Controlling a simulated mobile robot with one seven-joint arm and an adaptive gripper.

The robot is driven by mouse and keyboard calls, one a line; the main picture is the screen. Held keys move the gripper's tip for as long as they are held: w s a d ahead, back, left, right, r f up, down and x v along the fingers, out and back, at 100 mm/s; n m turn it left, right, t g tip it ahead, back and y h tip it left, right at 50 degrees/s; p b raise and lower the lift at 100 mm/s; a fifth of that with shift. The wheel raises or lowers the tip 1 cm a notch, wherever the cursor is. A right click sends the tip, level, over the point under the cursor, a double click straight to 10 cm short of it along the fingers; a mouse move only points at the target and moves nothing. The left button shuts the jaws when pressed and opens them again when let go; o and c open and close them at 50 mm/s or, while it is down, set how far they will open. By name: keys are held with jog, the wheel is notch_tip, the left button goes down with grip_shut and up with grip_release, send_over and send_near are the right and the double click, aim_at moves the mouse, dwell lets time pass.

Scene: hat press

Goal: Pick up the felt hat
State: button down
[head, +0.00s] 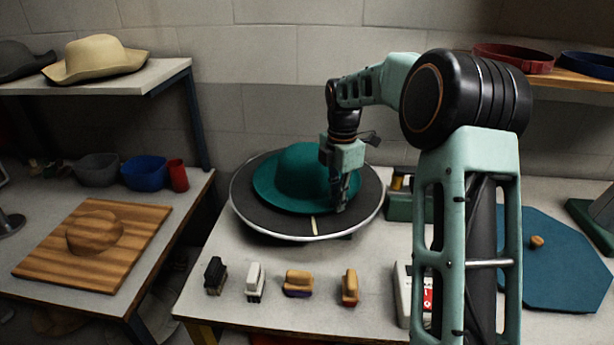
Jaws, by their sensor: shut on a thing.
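The teal felt hat (293,176) sits on a round dark turntable with a pale rim (248,214), in the middle of the head view. Its crown points up and its brim lies flat or nearly flat. My gripper (341,200) points down at the right side of the hat and is shut on the brim there. The fingers cover that part of the brim, so the exact grip is partly hidden. I cannot tell whether the hat is lifted off the turntable.
Several small brushes (298,283) stand in a row along the table's front. A wooden hat block (95,232) lies on a board at the left. A straw hat (95,58) rests on the shelf above. A blue mat (560,265) lies at the right, behind my arm.

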notch_tip(320, 180, up, 10)
dwell(0.6)
jog(key=shift+r+p, duration=0.15)
jog(key=shift+p, duration=0.2)
dwell(0.5)
